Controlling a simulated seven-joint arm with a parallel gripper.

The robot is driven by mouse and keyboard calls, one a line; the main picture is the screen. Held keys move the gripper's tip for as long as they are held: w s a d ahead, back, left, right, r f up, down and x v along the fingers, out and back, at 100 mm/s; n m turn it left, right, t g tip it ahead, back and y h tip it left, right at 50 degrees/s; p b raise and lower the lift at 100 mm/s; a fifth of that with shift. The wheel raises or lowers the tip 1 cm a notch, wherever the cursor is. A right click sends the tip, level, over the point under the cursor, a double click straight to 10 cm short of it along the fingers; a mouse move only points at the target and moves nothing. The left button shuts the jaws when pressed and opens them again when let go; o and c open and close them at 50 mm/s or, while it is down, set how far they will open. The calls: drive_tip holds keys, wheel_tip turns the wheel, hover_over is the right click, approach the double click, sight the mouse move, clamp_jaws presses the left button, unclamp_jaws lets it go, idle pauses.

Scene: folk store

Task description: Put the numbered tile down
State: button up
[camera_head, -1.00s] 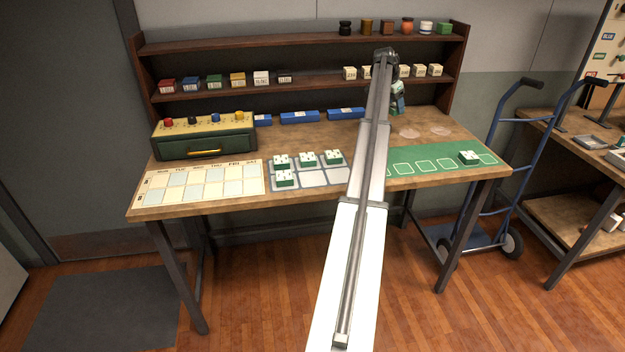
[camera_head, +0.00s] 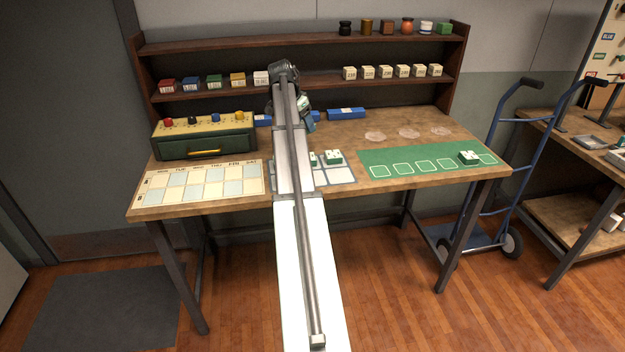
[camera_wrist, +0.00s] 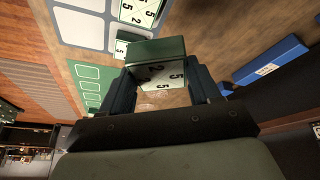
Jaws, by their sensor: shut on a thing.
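My gripper (camera_wrist: 160,80) is shut on a numbered tile (camera_wrist: 163,75) in the wrist view. The tile has a green body and a white face with black digits, 2 and 5s. In the head view my gripper (camera_head: 306,118) is mostly hidden by my arm, above the bench behind the grey tray (camera_head: 341,175); the held tile cannot be made out there. Other green-and-white tiles (camera_head: 333,157) sit in the tray, and my arm hides its left part. In the wrist view tray tiles (camera_wrist: 139,12) lie just beyond the held one. The green mat (camera_head: 400,158) bears one tile (camera_head: 468,157) at its right.
A calendar sheet (camera_head: 205,187) lies at the bench's left, below a green box with knobs (camera_head: 203,147). Blue blocks (camera_head: 346,113) stand at the back under a shelf (camera_head: 330,83). Clear discs (camera_head: 409,132) lie behind the mat. The mat's left squares are empty.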

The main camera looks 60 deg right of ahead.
drive_tip(key=s+a+f+m+g+y, duration=0.2)
drive_tip(key=s+a+m, duration=0.4)
drive_tip(key=s+a, duration=0.25)
drive_tip(key=shift+s+d+f, duration=0.1)
drive_tip(key=shift+f, duration=2.3)
drive_tip(key=shift+s+d+f, duration=0.1)
drive_tip(key=shift+f, duration=2.3)
drive_tip(key=o, duration=1.3)
drive_tip(key=v, duration=1.2)
drive_tip(key=shift+w+a, duration=0.1)
drive_tip(key=shift+a, duration=0.05)
